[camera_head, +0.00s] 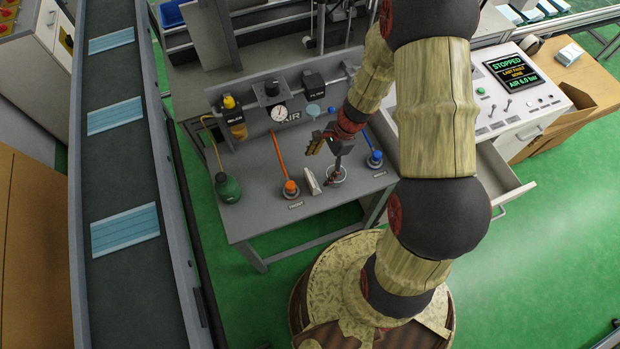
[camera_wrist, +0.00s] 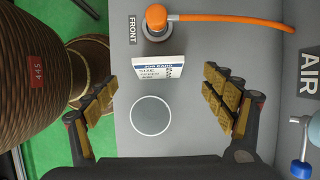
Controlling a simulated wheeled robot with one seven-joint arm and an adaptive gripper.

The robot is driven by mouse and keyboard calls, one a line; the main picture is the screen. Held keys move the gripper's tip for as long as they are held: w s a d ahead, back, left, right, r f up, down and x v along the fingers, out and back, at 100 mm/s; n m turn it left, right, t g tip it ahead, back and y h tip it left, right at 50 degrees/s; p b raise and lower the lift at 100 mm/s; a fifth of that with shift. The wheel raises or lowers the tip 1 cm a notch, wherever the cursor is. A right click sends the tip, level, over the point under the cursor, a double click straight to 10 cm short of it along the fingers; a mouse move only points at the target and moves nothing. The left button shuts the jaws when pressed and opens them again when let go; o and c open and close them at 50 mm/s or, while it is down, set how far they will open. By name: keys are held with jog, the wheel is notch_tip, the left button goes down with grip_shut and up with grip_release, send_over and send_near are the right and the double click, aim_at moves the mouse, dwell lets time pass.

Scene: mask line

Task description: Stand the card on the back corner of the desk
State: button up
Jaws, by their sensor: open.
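A small white job card (camera_head: 312,181) with a blue header strip stands on the grey bench (camera_head: 265,215). In the wrist view, the card (camera_wrist: 158,68) appears between the orange-knobbed fitting and a flat white-rimmed disc. My gripper (camera_head: 327,164) is over the bench beside the card, its fingers spread and empty. In the wrist view, the padded fingers (camera_wrist: 160,88) lie left and right of the card, apart from it. The white control desk (camera_head: 490,123) is to the right, with a lit screen; my arm hides part of it.
The white-rimmed disc (camera_head: 337,173) lies beside the card. An orange-hosed fitting (camera_head: 290,188), a blue-knobbed fitting (camera_head: 375,160) and a green bottle (camera_head: 228,187) stand on the bench. An open drawer (camera_head: 490,180) juts below the control desk. A conveyor (camera_head: 120,160) runs along the left.

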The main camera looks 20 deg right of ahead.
aim_at(312, 178)
jog(key=b+x, duration=0.3)
jog(key=x, duration=0.4)
jog(key=shift+s+a+f, duration=0.1)
jog(key=shift+s+f, duration=0.05)
jog(key=shift+f, duration=0.2)
jog(key=c, duration=1.4)
jog(key=shift+o, duration=0.2)
jog(key=shift+r, duration=0.15)
